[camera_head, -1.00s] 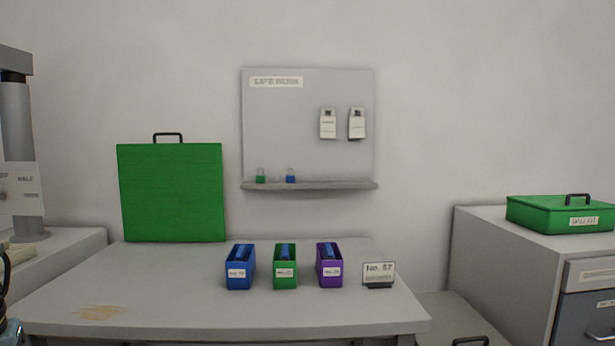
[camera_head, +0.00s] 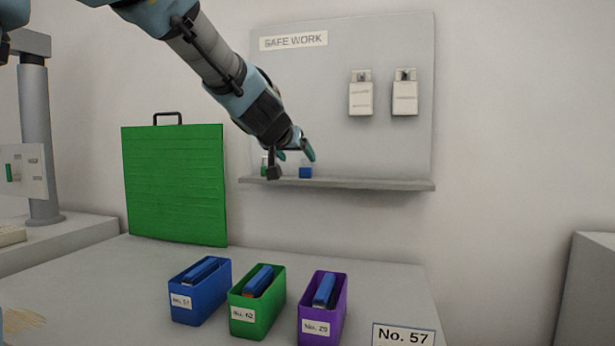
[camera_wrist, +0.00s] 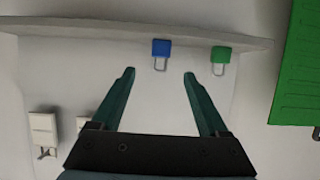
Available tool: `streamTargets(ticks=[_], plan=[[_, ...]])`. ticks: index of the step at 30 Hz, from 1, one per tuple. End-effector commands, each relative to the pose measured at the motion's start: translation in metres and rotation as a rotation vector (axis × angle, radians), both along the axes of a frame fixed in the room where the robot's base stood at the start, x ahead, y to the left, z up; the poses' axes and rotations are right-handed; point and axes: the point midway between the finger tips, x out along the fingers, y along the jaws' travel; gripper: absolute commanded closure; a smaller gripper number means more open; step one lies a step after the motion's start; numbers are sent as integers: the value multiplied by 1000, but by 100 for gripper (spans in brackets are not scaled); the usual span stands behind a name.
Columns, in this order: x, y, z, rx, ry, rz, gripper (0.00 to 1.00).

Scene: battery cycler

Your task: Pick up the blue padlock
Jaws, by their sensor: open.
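The blue padlock (camera_head: 306,172) stands on the narrow grey shelf (camera_head: 400,185) of the safe work board. In the wrist view, which is upside down, the blue padlock (camera_wrist: 161,48) shows with its grey shackle between and just beyond the fingertips. My gripper (camera_head: 296,155) is at the shelf, close to the padlock, and partly covers the area around it. In the wrist view my gripper (camera_wrist: 159,74) is open, with nothing between its fingers. The green padlock (camera_head: 265,167) stands to the left on the same shelf, partly hidden by my gripper. It also shows in the wrist view (camera_wrist: 221,54).
Two white tags (camera_head: 361,95) hang on the grey board (camera_head: 340,60). Below, blue (camera_head: 190,305), green (camera_head: 252,318) and purple (camera_head: 325,325) bins stand on the table beside a No. 57 sign (camera_head: 403,335). A green case (camera_head: 173,185) stands upright at the left.

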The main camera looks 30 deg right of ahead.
Motion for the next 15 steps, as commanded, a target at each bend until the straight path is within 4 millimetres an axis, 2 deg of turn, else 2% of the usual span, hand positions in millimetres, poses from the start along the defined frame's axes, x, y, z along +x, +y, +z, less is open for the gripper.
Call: streamTargets(ticks=[1, 15], plan=[[7, -6, -8, 2, 2, 0, 22], [41, -37, -27, 3, 4, 1, 22]])
